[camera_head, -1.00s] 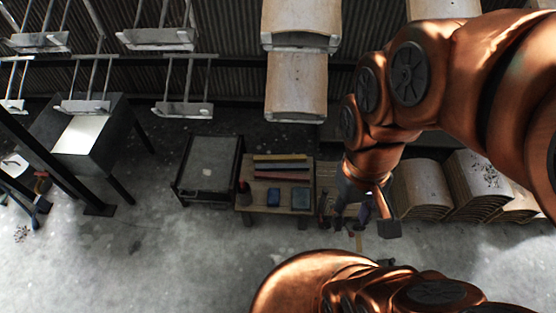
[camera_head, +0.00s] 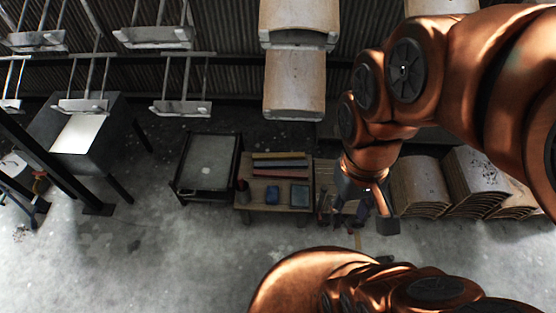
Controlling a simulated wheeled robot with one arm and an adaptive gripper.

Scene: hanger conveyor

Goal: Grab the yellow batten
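The yellow batten (camera_head: 281,155) lies flat on a low wooden table, at the back of a row of battens. My gripper (camera_head: 342,218) hangs below my copper wrist, to the right of the table and apart from the yellow batten. Its fingers are dark and small against the cluttered background, so I cannot tell how far they are open. I see nothing clearly held in it.
The wooden table (camera_head: 267,208) also bears a blue item (camera_head: 272,193) and a dark blue-grey box (camera_head: 300,196). A dark-framed cart (camera_head: 207,165) stands to its left. Stacked curved wooden panels (camera_head: 418,185) stand right. Hanging carriers (camera_head: 181,107) are overhead. Floor in front is clear.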

